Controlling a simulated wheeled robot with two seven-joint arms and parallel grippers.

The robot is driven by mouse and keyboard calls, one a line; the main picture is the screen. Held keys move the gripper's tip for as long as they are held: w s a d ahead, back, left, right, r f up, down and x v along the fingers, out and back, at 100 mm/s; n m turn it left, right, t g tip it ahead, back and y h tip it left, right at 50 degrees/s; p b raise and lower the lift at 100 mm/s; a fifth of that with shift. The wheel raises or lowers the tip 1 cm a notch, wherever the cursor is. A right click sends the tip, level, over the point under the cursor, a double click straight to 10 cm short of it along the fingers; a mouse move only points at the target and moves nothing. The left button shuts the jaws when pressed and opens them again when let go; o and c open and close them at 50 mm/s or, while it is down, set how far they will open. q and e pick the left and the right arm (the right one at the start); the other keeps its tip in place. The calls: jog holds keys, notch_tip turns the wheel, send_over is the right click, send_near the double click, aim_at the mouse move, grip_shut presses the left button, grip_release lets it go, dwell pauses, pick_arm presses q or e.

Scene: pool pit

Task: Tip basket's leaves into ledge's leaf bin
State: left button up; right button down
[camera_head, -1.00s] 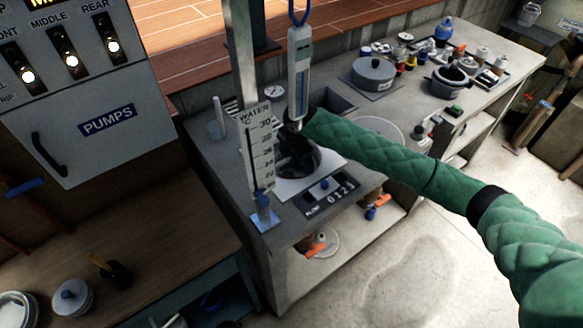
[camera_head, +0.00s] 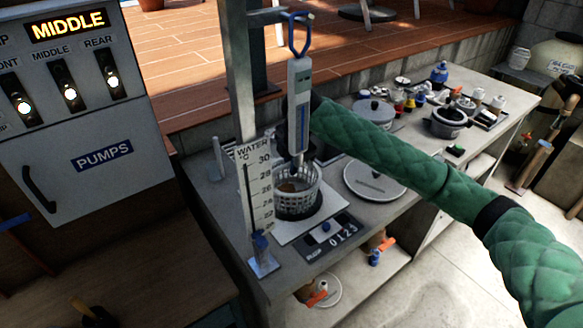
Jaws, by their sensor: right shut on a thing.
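The grey mesh basket (camera_head: 298,192) shows just below the hanging thermometer, over a dark round patch on the white plate of the scale. Some brown leaves (camera_head: 290,186) show inside it. It looks upright; I cannot tell whether its base touches the patch. My right gripper (camera_head: 297,133) is above the basket, mostly hidden behind the thermometer, and is shut. Its hold looks to be on the basket's upper part, but the contact is hidden. I cannot pick out the leaf bin for certain. My left gripper is out of view.
A thermometer (camera_head: 299,98) with a blue loop hangs in front of my gripper. A water gauge (camera_head: 256,190) stands left of the basket, near a metal post (camera_head: 243,80). A round lid (camera_head: 374,181), pots and bottles occupy the bench (camera_head: 215,190). A wooden deck (camera_head: 190,60) lies behind.

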jog(key=shift+r, duration=0.1)
jog(key=shift+r+p, duration=1.1)
jog(key=shift+p, duration=0.05)
